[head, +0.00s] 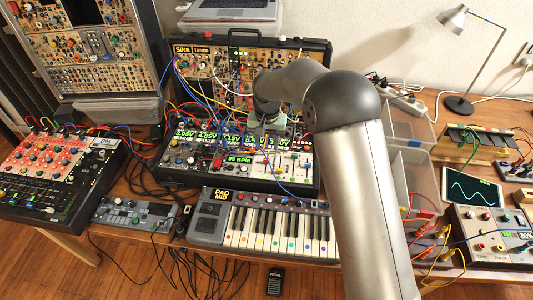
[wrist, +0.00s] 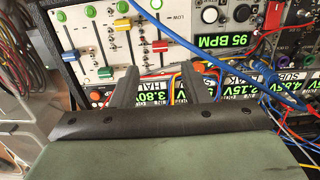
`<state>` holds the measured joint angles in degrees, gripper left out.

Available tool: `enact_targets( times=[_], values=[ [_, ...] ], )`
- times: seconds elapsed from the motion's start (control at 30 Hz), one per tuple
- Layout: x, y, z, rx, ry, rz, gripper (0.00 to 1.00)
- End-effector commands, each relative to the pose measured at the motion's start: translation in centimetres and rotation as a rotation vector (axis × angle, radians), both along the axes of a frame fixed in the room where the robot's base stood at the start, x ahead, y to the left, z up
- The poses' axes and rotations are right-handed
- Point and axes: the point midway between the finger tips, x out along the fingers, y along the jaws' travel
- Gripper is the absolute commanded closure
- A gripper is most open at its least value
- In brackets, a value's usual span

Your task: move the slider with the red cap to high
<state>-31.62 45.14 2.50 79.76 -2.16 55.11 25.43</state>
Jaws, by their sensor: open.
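The slider with the red cap (wrist: 159,46) is in the upper middle of the wrist view, on a pale slider panel (wrist: 140,58). A "LOW" label shows to the right of its slot. A yellow cap (wrist: 122,22) and a green cap (wrist: 105,100) sit on sliders to its left. My gripper (wrist: 171,76) is open, its two dark fingers pointing up the picture. The red cap lies beyond the fingertips, between them sideways and apart from both. In the head view my gripper (head: 268,118) is over the back of the middle synth case, and its fingers are hidden there.
Patch cables (wrist: 205,55) arc close to the right finger. A keyboard (head: 275,228) lies in front of the case, and a tall cabled module case (head: 215,68) stands behind. Clear plastic bins (head: 420,175) stand to the right of my arm.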

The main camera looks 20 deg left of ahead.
Motion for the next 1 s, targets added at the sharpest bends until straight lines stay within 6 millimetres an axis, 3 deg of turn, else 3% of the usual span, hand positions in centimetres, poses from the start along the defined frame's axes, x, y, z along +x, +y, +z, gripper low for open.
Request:
enact_targets(
  times=[0.1,0.3,0.73,0.77,0.9,1.0],
  values=[
    [-0.1,-0.1,-2.4,-0.003,0.005,0.000,0.58],
    [-0.1,0.0,-5.4,-0.001,0.003,0.000,0.58],
    [0.0,0.0,-6.6,0.000,0.000,0.000,0.58],
    [0.0,0.0,-6.6,0.000,0.000,0.000,0.61],
    [0.0,0.0,-6.6,0.000,0.000,0.000,1.00],
    [0.0,0.0,-6.6,0.000,0.000,0.000,1.00]
  ],
)
